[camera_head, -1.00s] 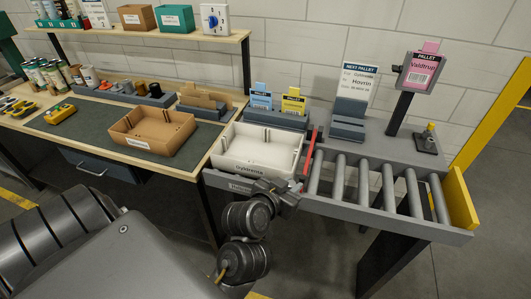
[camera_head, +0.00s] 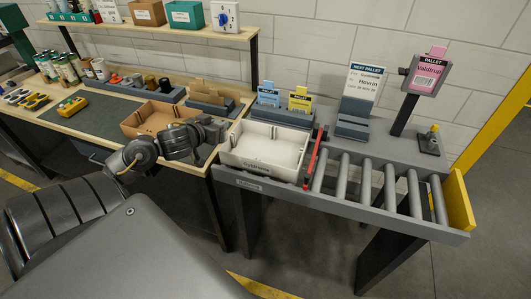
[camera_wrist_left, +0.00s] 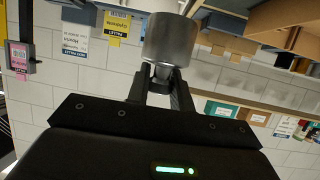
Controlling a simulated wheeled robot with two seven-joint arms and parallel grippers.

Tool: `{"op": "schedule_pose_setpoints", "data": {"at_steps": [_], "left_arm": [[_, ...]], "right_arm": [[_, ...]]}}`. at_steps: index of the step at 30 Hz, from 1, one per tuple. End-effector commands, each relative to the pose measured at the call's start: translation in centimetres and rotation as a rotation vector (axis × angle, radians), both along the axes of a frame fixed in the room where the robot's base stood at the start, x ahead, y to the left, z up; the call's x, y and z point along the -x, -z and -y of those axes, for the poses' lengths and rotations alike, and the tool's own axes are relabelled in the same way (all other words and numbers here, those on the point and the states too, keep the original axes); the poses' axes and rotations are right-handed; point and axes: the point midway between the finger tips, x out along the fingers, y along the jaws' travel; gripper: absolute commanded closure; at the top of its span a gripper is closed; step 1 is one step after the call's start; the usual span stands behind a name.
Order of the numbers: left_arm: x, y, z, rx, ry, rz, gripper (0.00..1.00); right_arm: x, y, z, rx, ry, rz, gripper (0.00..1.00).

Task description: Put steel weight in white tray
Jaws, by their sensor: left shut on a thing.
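The steel weight (camera_wrist_left: 168,38) is a plain grey metal cylinder in the left wrist view, held between the fingertips of my left gripper (camera_wrist_left: 162,78). In the head view my left gripper (camera_head: 212,130) is at the front right of the brown box, just left of the white tray; the weight is hard to make out there against the dark wrist. The white tray (camera_head: 258,168) sits at the left end of the roller conveyor, and its visible floor looks empty. My right gripper is not in view.
The brown cardboard box (camera_head: 136,122) stands on the workbench beside my left wrist. A red bar (camera_head: 315,155) stands at the tray's right side, before the bare rollers (camera_head: 365,185). Blue and yellow cards in a grey holder (camera_head: 280,114) stand behind the tray.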

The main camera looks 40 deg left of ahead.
Motion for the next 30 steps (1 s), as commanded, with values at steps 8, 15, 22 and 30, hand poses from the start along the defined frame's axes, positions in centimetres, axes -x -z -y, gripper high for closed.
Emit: {"op": "schedule_pose_setpoints", "data": {"at_steps": [8, 15, 22, 30], "left_arm": [[-2.1, 0.9, 0.7, 0.004, -0.002, 0.006, 1.00], [-7.6, 3.5, 2.9, 0.007, -0.003, 0.007, 1.00], [-11.1, 7.4, 4.3, 0.004, -0.001, 0.002, 1.00], [-12.6, 9.2, 4.8, 0.002, -0.001, 0.004, 1.00]], "right_arm": [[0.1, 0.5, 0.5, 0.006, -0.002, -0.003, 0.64], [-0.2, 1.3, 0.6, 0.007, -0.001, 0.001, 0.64], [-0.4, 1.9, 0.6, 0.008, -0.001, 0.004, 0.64], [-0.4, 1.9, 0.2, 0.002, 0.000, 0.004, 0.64]]}}
